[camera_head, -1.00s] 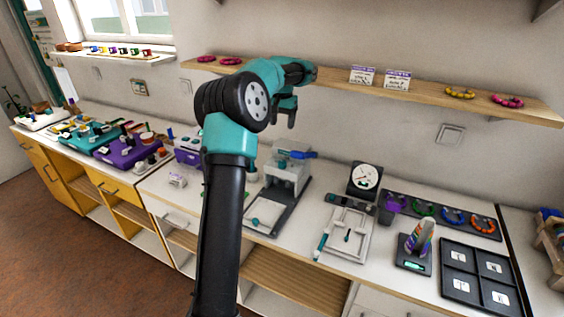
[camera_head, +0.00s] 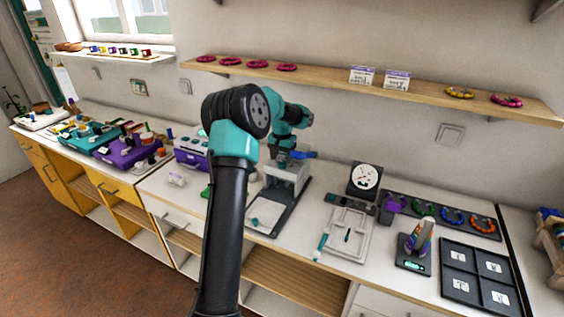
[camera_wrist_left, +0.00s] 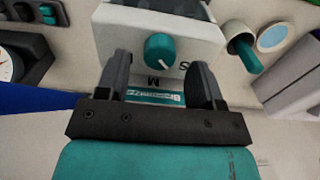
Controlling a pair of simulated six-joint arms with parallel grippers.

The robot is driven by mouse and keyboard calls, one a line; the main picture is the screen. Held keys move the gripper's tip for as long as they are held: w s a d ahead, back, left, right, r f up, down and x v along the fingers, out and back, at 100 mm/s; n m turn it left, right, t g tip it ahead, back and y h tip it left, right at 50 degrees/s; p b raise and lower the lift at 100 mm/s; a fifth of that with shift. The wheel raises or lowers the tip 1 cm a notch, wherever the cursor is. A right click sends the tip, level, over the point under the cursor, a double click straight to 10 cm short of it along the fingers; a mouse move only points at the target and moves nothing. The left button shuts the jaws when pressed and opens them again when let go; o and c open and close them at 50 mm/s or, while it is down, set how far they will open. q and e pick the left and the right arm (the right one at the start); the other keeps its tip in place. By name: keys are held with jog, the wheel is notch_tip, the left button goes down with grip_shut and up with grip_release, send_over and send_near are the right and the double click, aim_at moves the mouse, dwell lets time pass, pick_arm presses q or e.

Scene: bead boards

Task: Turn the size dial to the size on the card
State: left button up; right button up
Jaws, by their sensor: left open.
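The teal size dial (camera_wrist_left: 159,50) is on the face of a white device (camera_wrist_left: 110,35), with letters M and S beside it. Its white mark points roughly between M and S. In the head view, the white device (camera_head: 287,178) stands on the bench. My left gripper (camera_wrist_left: 161,80) is open and empty, its fingertips near the device's lettered face. In the head view, it (camera_head: 284,154) is just above the device and hides part of it. Two small printed cards (camera_head: 362,75) stand on the shelf; their print is too small to read. My right gripper is out of view.
A blue part (camera_head: 303,155) sticks out at the device's top. A round-faced gauge (camera_head: 364,176), a white frame tray (camera_head: 345,235) and a black tray with several compartments (camera_head: 480,272) stand to the right. The wooden shelf (camera_head: 430,88) runs above the bench.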

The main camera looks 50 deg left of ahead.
pick_arm(q)
jog(key=shift+f, duration=1.1)
jog(key=c, duration=0.9)
jog(key=shift+m, duration=0.3)
jog(key=m, duration=0.3)
jog(key=shift+m, duration=2.6)
